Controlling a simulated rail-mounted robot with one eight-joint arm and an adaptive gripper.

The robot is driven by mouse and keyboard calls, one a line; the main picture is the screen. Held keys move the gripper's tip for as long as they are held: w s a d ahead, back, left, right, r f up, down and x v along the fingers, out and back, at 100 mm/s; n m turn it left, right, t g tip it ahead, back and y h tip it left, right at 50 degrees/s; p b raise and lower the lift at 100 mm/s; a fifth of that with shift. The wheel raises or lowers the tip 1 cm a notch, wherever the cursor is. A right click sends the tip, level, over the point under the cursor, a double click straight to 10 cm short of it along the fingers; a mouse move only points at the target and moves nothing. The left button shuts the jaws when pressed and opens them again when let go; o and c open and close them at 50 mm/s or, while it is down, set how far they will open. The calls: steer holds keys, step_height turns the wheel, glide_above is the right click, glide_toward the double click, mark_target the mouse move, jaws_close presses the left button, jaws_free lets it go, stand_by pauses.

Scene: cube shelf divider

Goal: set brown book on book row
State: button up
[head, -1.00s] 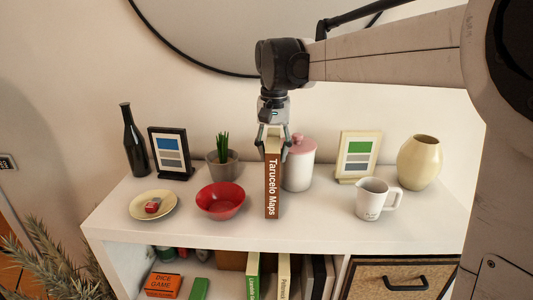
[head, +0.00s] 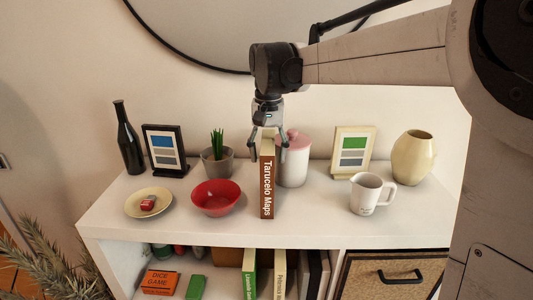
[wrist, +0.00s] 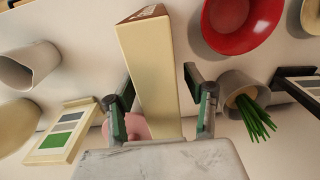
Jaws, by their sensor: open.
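The brown book (head: 267,190), titled "Tarucelo Maps", stands upright on the white shelf top between the red bowl and the pink-lidded jar. My gripper (head: 268,157) is open, with its fingers on either side of the upper back part of the book. In the wrist view, the book's pale page edge (wrist: 155,75) lies between the open fingers (wrist: 160,110), with gaps visible on both sides. The book row (head: 279,274) stands in the open compartment below, with green, cream and dark spines; its lower part is cut off.
The red bowl (head: 216,198) is left of the book, and the jar (head: 292,165) is close behind on the right. A white pitcher (head: 370,194) and yellow vase (head: 412,158) stand right. An orange game box (head: 160,283) lies in the lower compartment.

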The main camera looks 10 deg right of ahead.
step_height(320, 180, up, 12)
steer(key=shift+r+b, duration=0.1)
steer(key=shift+b, duration=0.45)
steer(key=s+d+f+t, duration=0.1)
steer(key=s+f+t, duration=0.1)
steer(key=s+f, duration=0.2)
steer(key=s+d+f+n+t, duration=0.1)
steer(key=s+d+f, duration=0.1)
steer(key=s, duration=0.8)
steer(key=shift+s+f+n+t, duration=0.3)
steer(key=shift+s+f+t, duration=0.1)
steer(key=shift+f, duration=0.5)
steer(key=shift+o, duration=0.4)
steer(key=s+d+f+n+t, duration=0.1)
steer(key=s+f+t, duration=0.2)
steer(key=s+f, duration=0.8)
steer(key=shift+s+d+f, duration=0.3)
steer(key=shift+d+f, duration=0.05)
steer(key=shift+f, duration=0.45)
steer(key=shift+w+r, duration=0.1)
steer(key=shift+w, duration=0.05)
